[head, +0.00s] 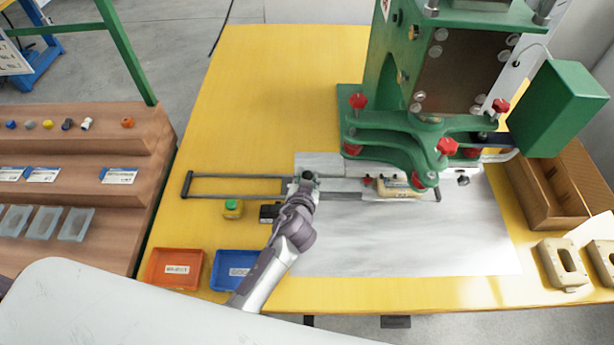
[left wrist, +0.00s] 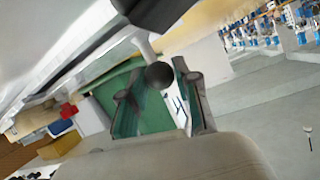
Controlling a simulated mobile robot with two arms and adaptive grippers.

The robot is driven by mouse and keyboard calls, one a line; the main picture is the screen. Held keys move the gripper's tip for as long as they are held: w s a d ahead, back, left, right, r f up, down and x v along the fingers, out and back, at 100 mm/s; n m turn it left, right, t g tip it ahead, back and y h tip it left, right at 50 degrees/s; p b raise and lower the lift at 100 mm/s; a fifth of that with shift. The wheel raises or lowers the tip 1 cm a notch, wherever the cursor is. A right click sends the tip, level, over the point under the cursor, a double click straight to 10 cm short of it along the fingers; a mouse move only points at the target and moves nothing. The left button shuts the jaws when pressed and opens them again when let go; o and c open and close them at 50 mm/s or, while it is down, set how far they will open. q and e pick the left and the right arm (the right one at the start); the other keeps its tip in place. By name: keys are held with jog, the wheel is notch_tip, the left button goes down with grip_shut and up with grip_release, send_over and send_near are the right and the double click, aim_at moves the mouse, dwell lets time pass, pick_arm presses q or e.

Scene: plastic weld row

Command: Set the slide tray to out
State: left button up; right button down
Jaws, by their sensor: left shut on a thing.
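The slide tray (head: 345,185) is a pale plate on a dark rail frame (head: 235,196). It sits toward the right end of the rails, partly under the green welding press (head: 385,115), and the left part of the rails is bare. A beige part (head: 398,188) lies on the tray below the press head. My left gripper (head: 305,184) is shut on the tray's dark knob at its left end. In the left wrist view the round black knob (left wrist: 160,75) shows between the two fingers (left wrist: 158,98). My right gripper is not in view.
An orange bin (head: 175,268) and a blue bin (head: 236,270) stand at the front left of the yellow table. A small green-and-yellow item (head: 232,209) lies just below the rails. A cardboard box (head: 560,185) and beige parts (head: 562,264) are at right.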

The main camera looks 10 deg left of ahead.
pick_arm(q)
grip_shut()
jog(key=shift+s+a, duration=0.1)
jog(key=shift+a, duration=0.4)
jog(key=s+a+p, duration=0.1)
jog(key=a, duration=0.4)
jog(key=s+a+p, duration=0.1)
jog(key=a+p, duration=0.1)
jog(key=a, duration=0.3)
jog(key=s+a+p, duration=0.1)
jog(key=a, duration=0.5)
jog(key=shift+s+r+p, duration=0.1)
jog(key=shift+r+p, duration=0.05)
jog(key=shift+p, duration=0.2)
jog(key=a, duration=0.4)
jog(key=s+a+p, duration=0.1)
jog(key=a, duration=0.2)
jog(key=s+a, duration=0.1)
jog(key=a, duration=0.3)
jog(key=shift+s+a, duration=0.2)
jog(key=shift+a, duration=0.1)
jog(key=shift+s+a, duration=0.1)
jog(key=shift+a, duration=0.5)
